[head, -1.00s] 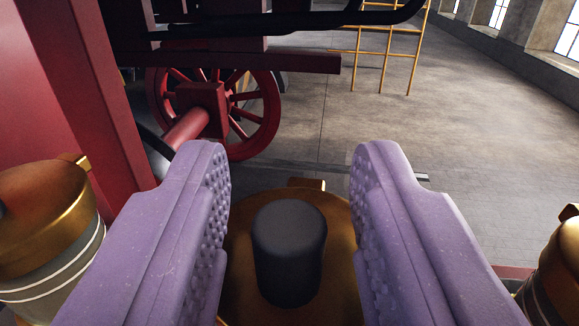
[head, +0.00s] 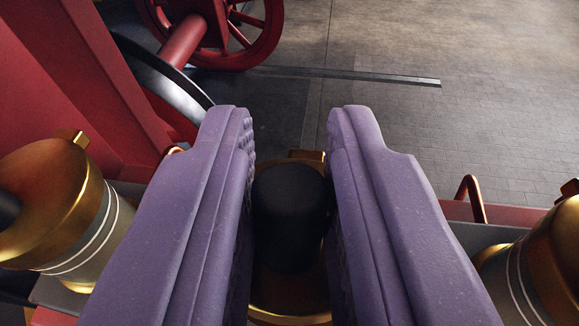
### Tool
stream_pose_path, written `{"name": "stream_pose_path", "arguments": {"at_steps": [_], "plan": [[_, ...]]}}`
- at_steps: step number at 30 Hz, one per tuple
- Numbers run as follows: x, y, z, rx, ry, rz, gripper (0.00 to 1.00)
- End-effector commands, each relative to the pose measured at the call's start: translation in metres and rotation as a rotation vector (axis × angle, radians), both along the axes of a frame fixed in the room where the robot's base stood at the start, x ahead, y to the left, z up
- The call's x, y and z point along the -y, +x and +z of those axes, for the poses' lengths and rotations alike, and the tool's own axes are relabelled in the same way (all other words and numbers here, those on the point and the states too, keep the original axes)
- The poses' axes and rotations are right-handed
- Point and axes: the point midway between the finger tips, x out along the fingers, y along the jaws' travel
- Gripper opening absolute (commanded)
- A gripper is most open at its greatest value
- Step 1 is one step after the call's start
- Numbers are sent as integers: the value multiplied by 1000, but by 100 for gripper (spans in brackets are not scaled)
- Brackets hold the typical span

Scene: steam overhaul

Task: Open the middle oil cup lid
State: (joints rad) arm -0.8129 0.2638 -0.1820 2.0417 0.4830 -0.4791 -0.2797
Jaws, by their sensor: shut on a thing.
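The middle oil cup's brass lid (head: 290,300) lies between my gripper's purple fingers, with a black knob (head: 290,215) standing on its top. A small brass hinge block (head: 306,155) shows at its far side. My gripper (head: 290,125) is shut on the black knob, one finger at each side of it. The lid looks down on its cup. The cup's body and most of the lid's sides are hidden behind the fingers.
A left brass oil cup (head: 60,205) and a right one (head: 540,265) flank the fingers closely. A red frame post (head: 95,70) rises at the left. A red spoked wheel (head: 245,35) stands beyond. Open floor (head: 480,130) lies at the far right.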

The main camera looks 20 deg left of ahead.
Motion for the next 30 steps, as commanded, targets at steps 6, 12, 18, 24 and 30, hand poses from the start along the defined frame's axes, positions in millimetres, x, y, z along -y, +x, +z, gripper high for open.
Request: {"name": "stream_pose_path", "arguments": {"at_steps": [6,12,18,24,30], "plan": [[-3,8,18,-197,-49,2,0],[-7,17,17,-372,-94,3,0],[-7,27,17,-537,-131,0,0],[-7,34,18,-665,-161,-2,0],[-9,38,18,-746,-179,-2,0]]}}
